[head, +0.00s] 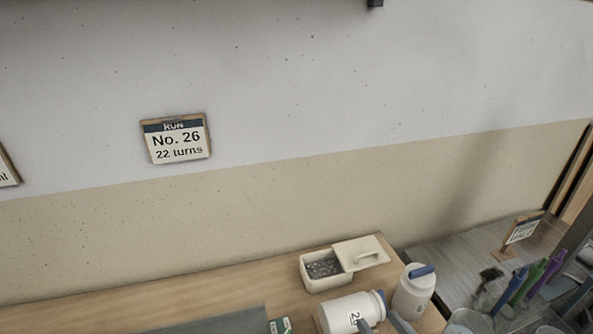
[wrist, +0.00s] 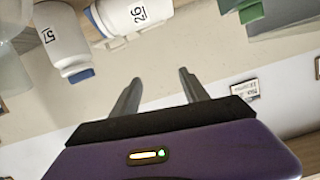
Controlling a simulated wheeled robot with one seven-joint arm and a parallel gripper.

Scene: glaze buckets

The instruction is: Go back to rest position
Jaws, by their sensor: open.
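My gripper (wrist: 160,82) is open in the wrist view, its two grey fingers apart with nothing between them. A white bottle marked 26 (wrist: 135,14) shows beyond the fingers, and a white bottle marked 57 (wrist: 62,35) with a blue cap is to its left. In the head view the 26 bottle (head: 345,312) is at the bottom edge, partly cut off, and another white bottle (head: 412,292) with a blue cap is right of it. Grey parts near these bottles may be my fingertips.
A cream box (head: 328,284) of dark granules stands on the wooden counter (head: 215,292), its lid (head: 362,252) beside it. A wall sign (head: 177,139) reads No. 26, 22 turns. Coloured tools (head: 530,283) crowd the lower right.

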